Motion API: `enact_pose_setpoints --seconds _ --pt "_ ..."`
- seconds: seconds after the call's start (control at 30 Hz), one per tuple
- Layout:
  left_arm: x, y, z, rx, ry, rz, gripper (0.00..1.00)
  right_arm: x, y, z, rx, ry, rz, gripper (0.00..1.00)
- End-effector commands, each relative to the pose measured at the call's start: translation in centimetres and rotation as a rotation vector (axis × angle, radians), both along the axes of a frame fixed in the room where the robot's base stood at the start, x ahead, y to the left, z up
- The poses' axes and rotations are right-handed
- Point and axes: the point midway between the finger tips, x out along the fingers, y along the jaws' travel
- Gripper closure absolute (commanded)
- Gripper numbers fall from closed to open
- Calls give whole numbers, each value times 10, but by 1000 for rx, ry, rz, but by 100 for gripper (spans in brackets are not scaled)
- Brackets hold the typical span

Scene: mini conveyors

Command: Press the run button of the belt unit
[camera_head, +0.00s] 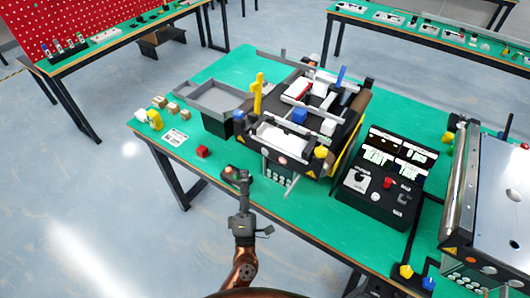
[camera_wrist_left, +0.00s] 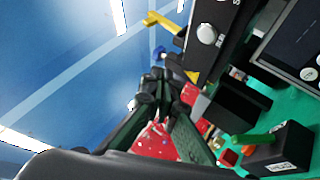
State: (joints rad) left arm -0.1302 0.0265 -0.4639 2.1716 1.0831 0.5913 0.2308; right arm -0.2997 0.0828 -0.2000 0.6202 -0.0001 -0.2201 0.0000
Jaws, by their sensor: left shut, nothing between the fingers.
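The belt unit (camera_head: 318,118) stands on the green table, a dark frame with pale and blue blocks on top. Its front has a light panel (camera_head: 280,174) with small round marks, too small to read. In the left wrist view, a round white button (camera_wrist_left: 207,34) sits on a dark face at the upper right; I cannot tell whether it is the run button. My left gripper (camera_head: 243,178) is shut and empty, just left of the front panel and apart from it. Its closed fingers also show in the left wrist view (camera_wrist_left: 162,88). My right gripper is not in view.
A black control box (camera_head: 378,205) with knobs stands right of the unit. A large metal-topped machine (camera_head: 500,215) fills the right side.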

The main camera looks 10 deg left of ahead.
Motion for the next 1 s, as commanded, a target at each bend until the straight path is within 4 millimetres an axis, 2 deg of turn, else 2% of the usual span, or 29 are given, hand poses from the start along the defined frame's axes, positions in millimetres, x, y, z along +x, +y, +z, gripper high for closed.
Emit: enact_pose_setpoints --seconds 0.37,0.5,0.7,1.0 --pt "49 -18 -1 0 -1 0 100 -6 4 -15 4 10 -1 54" --pt "62 -23 1 1 -1 1 100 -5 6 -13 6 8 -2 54" --pt "71 -26 0 1 -1 1 100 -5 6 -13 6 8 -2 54" --pt "73 -26 0 2 -1 0 100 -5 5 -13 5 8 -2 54"
